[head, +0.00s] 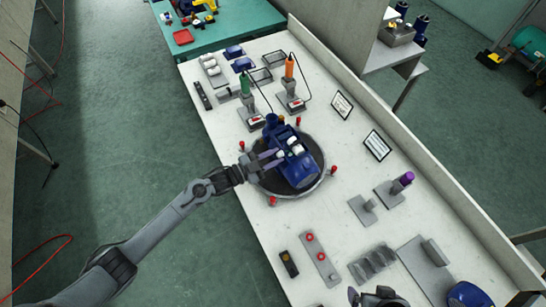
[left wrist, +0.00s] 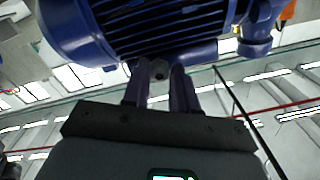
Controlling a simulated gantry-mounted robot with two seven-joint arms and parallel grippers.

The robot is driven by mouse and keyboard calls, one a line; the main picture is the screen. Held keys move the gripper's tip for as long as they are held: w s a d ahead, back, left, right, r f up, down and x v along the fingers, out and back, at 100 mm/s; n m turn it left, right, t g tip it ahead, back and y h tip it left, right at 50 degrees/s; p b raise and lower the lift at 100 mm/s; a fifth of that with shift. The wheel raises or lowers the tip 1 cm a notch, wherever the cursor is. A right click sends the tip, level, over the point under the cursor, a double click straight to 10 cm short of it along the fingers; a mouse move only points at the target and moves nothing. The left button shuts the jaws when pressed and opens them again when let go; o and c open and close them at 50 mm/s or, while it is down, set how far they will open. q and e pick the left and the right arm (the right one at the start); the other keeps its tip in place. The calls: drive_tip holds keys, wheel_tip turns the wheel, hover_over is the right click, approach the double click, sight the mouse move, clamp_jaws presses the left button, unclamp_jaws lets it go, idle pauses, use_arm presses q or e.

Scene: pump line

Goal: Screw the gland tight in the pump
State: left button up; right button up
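The blue pump (head: 298,168) lies on a round dark turntable (head: 314,187) with red knobs around it. White parts sit on top of it. My left gripper (head: 272,158) reaches to its left side. In the left wrist view, the pump's ribbed blue body (left wrist: 150,25) fills the top, and the left gripper's fingers (left wrist: 160,75) stand apart just below it. My right gripper (head: 369,294) is at the bottom edge, fingers apart, partly cut off.
Green (head: 245,85) and orange (head: 289,67) tools stand on holders behind the turntable. A purple-topped tool (head: 403,180) stands at right. A black box with a yellow button (head: 288,263) and a red-button plate (head: 318,258) lie in front. The table's left front is clear.

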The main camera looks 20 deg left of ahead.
use_arm(q)
drive_tip(key=shift+o, duration=0.7)
drive_tip(key=o, duration=0.4)
drive_tip(key=shift+o, duration=0.3)
drive_tip(key=shift+s, duration=0.15)
drive_tip(key=shift+s+a+p, duration=0.3)
drive_tip(key=shift+s+p, duration=0.05)
drive_tip(key=shift+s, duration=0.05)
drive_tip(key=shift+p+v, duration=1)
drive_tip(key=shift+v, duration=1.4)
drive_tip(key=shift+w+a, duration=0.1)
drive_tip(key=shift+a, duration=0.05)
